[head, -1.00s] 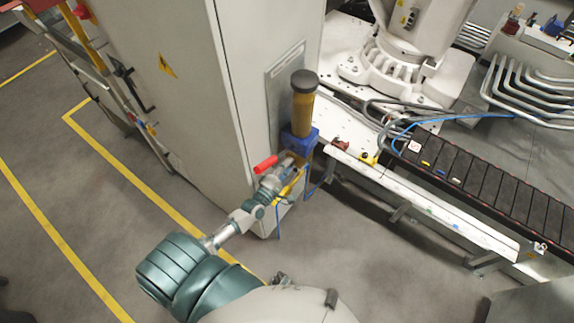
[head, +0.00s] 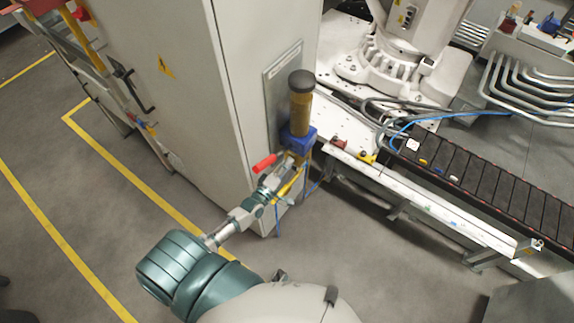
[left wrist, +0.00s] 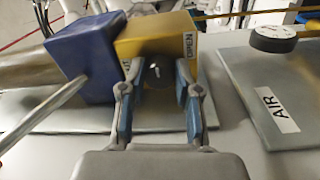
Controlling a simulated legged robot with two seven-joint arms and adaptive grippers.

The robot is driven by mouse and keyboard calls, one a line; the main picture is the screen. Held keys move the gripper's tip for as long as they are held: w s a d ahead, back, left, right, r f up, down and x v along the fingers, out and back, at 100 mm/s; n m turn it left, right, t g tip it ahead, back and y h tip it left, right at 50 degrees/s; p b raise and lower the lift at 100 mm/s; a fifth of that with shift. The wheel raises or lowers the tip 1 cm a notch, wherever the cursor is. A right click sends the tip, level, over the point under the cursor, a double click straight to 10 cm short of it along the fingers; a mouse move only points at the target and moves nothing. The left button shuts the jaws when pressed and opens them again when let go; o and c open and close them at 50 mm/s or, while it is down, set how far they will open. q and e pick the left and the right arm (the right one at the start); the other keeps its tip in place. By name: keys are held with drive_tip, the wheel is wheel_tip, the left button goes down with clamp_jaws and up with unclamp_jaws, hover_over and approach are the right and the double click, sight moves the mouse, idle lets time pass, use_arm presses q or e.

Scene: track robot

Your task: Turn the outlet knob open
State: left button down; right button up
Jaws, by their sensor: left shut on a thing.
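The outlet knob (left wrist: 155,70) is a small grey-black knob on the front of a yellow block (left wrist: 155,38) in the left wrist view. A label on the block beside it reads "OPEN". My left gripper (left wrist: 154,82) has its two blue-padded fingers on either side of the knob and is shut on it. The fingers partly cover the knob and the lettering. In the head view, my left gripper (head: 288,168) is at the valve assembly, just below the blue block (head: 297,139). The knob itself cannot be made out there. My right gripper is in neither view.
A red-handled lever (head: 265,163) sticks out left of the gripper. A yellow cylinder (head: 301,105) rises above the blue block. A grey cabinet (head: 190,90) stands behind; a conveyor (head: 480,175) lies right. An AIR-labelled panel with a gauge (left wrist: 272,38) is close on the right.

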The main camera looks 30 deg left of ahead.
use_arm(q)
drive_tip(key=shift+f, duration=0.1)
drive_tip(key=c, duration=0.8)
unclamp_jaws()
drive_tip(key=s, duration=0.8)
drive_tip(key=s+a, duration=0.1)
drive_tip(key=s, duration=0.3)
drive_tip(key=shift+f, duration=0.3)
